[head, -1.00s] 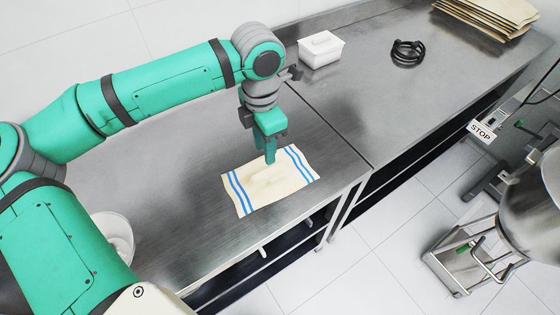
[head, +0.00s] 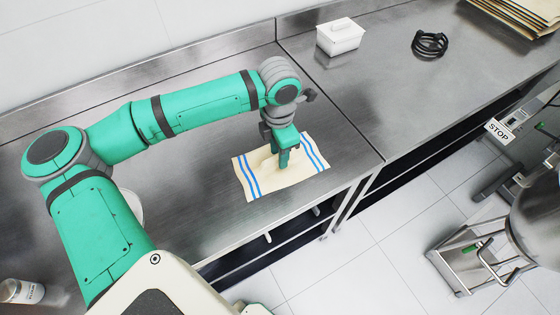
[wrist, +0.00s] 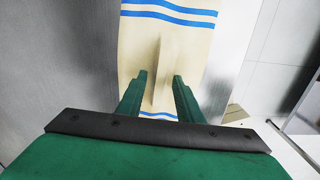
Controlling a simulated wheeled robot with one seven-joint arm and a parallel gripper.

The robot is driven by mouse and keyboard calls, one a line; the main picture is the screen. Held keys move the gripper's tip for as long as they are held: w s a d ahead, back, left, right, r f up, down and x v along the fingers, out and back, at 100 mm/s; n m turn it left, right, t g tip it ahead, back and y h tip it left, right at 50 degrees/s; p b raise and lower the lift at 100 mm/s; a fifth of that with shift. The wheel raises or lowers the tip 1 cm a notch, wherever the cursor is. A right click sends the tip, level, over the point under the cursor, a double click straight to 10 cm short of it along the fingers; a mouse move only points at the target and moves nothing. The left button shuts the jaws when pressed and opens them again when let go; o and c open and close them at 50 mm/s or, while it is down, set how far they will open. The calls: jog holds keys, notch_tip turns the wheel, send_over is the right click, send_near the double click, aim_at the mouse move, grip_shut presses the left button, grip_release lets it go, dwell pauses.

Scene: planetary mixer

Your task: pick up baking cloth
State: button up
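The baking cloth (head: 300,172) is cream with blue stripes near two ends. It lies on the steel counter, close to its front edge. A raised ridge stands up in its middle, and it also shows in the wrist view (wrist: 172,50). My gripper (head: 283,163) points down at the middle of the cloth. In the wrist view my gripper's fingers (wrist: 159,76) are apart, one on each side of the ridge, with a gap to it. Whether the fingertips touch the cloth I cannot tell.
A white lidded box (head: 340,38) and a black coiled item (head: 430,44) stand at the back right of the counter (head: 400,110). A white bowl (head: 133,204) is partly hidden behind my arm. A mixer bowl (head: 537,215) stands at the right, beyond the floor gap.

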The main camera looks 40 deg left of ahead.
jog(key=shift+f, duration=0.1)
grip_shut()
jog(key=shift+w+d, duration=0.1)
